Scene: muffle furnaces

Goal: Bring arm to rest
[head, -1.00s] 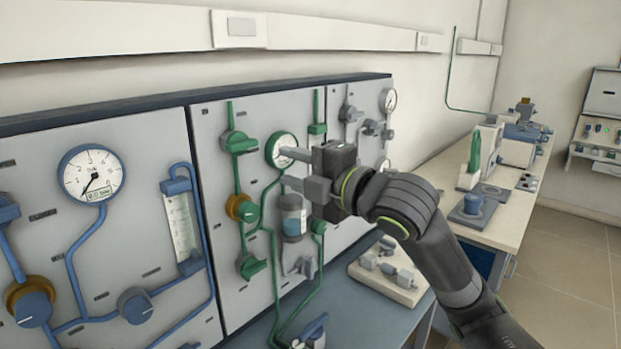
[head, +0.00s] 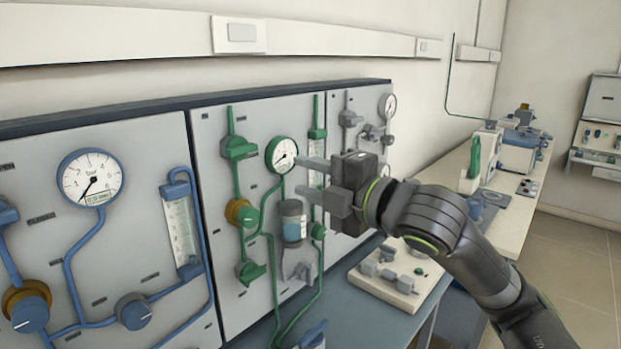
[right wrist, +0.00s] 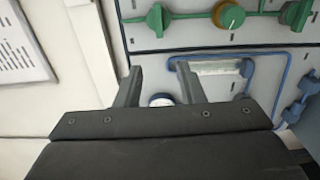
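My right gripper (head: 318,179) is in front of the panel with green piping, to the right of the green-rimmed gauge (head: 282,155). Its two fingers point left, are spread apart, and hold nothing. In the right wrist view, the same open fingers (right wrist: 160,80) show with a clear gap between them. Behind the gap are the grey panel, a round gauge (right wrist: 161,100) partly hidden by the gripper, and blue piping. My left gripper is in neither view.
The left panel carries a blue-rimmed gauge (head: 91,177) and blue piping. A green-piped panel (head: 215,175) stands beside it. A beige board with fittings (head: 392,284) lies on the bench below my right arm. A second bench (head: 515,215) extends at right, with open floor beyond it.

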